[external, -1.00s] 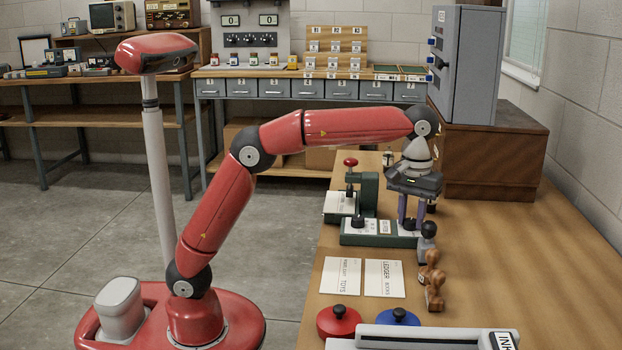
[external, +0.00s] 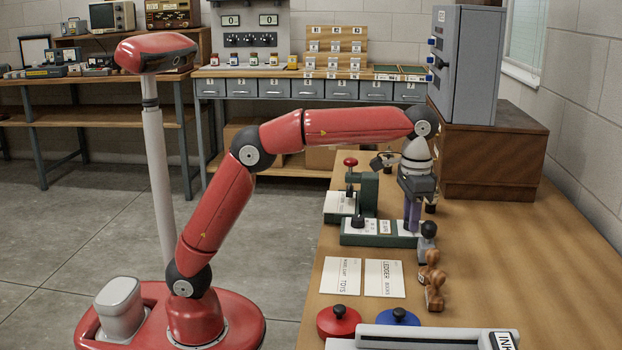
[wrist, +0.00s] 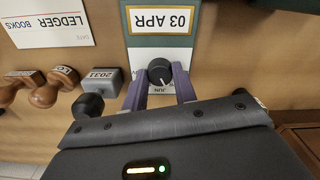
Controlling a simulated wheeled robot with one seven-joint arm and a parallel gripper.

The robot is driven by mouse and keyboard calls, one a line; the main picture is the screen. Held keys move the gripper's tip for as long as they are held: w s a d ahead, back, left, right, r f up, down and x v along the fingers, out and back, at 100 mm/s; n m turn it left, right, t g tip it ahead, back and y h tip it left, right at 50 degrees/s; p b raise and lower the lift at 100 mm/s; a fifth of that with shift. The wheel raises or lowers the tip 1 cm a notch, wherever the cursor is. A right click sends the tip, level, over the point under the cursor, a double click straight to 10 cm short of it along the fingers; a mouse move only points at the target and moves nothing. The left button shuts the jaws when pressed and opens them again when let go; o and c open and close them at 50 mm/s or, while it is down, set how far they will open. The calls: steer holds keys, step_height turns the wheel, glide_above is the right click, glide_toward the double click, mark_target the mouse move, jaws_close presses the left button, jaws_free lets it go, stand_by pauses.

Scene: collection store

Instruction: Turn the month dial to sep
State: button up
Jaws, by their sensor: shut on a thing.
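The month dial is a black round knob (wrist: 160,71) with a pale pointer mark, on a white plate of the green date device (external: 350,238). In the wrist view a "JUN" mark shows just below the knob, near its pointer; other month marks are hidden or too small to read. In the external view my gripper (external: 412,222) hides this knob.
Another black knob (external: 357,221) stands on the device's left end. A green press with a red knob (external: 351,162) is behind it. A dark-handled stamp (external: 427,243) and wooden stamps (external: 433,285) stand close in front. Ledger cards (external: 384,278) lie flat. The right tabletop is clear.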

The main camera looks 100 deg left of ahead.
steer(key=m, duration=1.2)
steer(key=shift+r+m, duration=0.1)
steer(key=shift+m, duration=0.3)
stand_by(0.3)
steer(key=o, duration=1)
steer(key=shift+c, duration=0.2)
step_height(320, 180, up, 7)
steer(key=shift+r, duration=0.35)
